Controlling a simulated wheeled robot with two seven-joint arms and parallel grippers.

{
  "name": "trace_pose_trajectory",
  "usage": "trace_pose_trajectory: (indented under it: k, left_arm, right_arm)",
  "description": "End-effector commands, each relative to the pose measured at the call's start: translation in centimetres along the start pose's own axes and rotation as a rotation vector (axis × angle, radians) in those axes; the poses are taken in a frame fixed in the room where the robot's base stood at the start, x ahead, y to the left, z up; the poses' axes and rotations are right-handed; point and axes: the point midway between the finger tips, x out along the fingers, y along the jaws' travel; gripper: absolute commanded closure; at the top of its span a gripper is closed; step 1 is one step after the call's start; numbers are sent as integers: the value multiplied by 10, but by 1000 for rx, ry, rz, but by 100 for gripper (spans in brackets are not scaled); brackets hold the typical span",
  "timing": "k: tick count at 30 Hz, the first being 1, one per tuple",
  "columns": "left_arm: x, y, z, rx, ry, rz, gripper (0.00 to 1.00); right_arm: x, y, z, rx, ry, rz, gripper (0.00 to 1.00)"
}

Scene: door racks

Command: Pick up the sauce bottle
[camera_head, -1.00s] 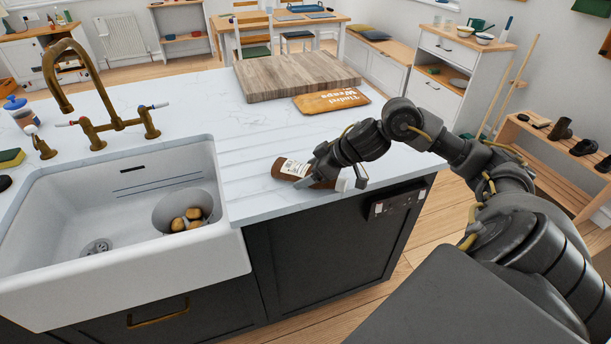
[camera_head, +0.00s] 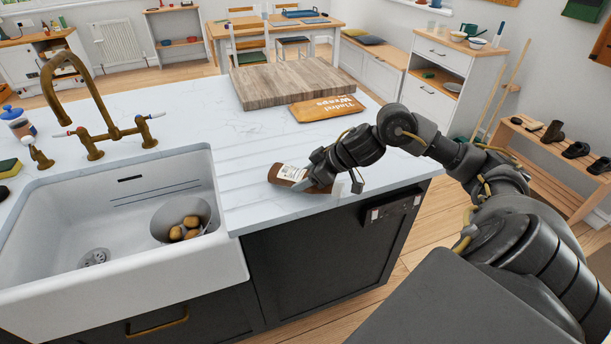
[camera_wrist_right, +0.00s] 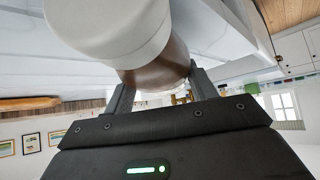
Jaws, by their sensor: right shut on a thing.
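The sauce bottle (camera_head: 290,174) is brown with a pale label and lies on its side, tilted a little, at the front edge of the white counter. My right gripper (camera_head: 318,178) is shut on it near its white-capped end. In the right wrist view, the bottle's brown body (camera_wrist_right: 160,72) sits between the two fingers of the right gripper (camera_wrist_right: 160,85), with the large white cap (camera_wrist_right: 110,25) close to the camera. I cannot tell whether the bottle still touches the counter. My left gripper is not in view.
A white sink (camera_head: 120,266) with a brass tap (camera_head: 95,110) is at the left; a bowl with several potatoes (camera_head: 185,228) sits in it. The counter between is clear.

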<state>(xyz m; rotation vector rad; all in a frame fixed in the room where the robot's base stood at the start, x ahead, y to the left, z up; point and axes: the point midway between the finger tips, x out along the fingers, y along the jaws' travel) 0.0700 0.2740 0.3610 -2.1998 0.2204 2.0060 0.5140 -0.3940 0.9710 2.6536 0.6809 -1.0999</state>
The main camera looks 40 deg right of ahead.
Motion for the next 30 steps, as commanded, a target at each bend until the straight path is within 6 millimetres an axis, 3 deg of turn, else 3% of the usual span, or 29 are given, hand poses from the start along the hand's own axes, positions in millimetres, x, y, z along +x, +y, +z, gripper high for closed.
trace_pose_trajectory:
  k: [1, 5, 9, 12, 19, 27, 30]
  left_arm:
    - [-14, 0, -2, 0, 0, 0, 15]
    - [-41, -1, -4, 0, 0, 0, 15]
    - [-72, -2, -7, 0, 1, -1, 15]
    - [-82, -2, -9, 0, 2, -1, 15]
    - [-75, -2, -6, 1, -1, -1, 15]
    - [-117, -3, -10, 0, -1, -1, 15]
    - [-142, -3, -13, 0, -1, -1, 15]
  right_arm:
    - [-9, 0, -10, 1, 3, 1, 80]
    - [-26, -1, -22, -2, -1, 2, 80]
    - [-70, -13, -25, -6, -7, 2, 80]
    - [-93, -20, -26, -6, -7, 2, 80]
    - [-108, -30, -13, -3, -7, -1, 80]
    - [-136, -39, -12, 3, -1, -1, 80]
    - [-149, -44, -12, 7, 5, -3, 80]
